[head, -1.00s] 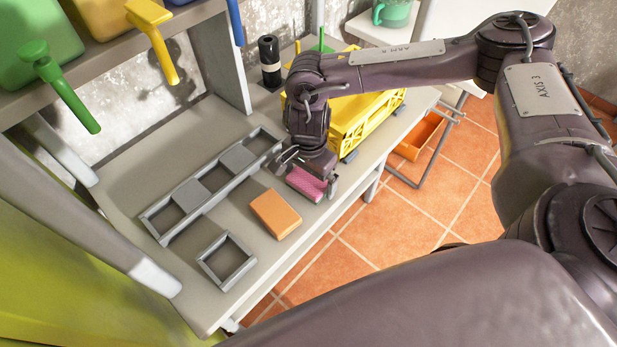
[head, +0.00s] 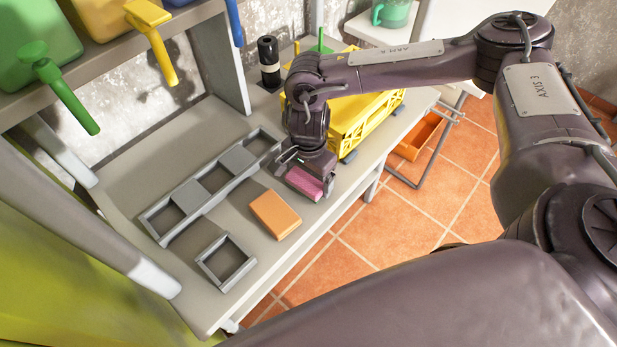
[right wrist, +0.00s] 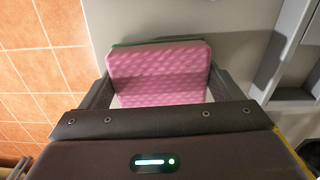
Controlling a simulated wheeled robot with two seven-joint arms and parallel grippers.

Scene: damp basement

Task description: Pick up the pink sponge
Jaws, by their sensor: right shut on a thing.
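The pink sponge (head: 305,183) is at the right part of the grey bench, under my right gripper (head: 304,178). In the right wrist view the sponge (right wrist: 160,75) lies between the two fingers, with a thin green edge along its far side. My right gripper (right wrist: 160,90) is shut on it, one finger at each side. Whether the sponge touches the bench or is just above it, I cannot tell. My left gripper is not in view.
A yellow crate (head: 365,118) stands behind my right gripper. A black cylinder (head: 268,62) stands near the wall.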

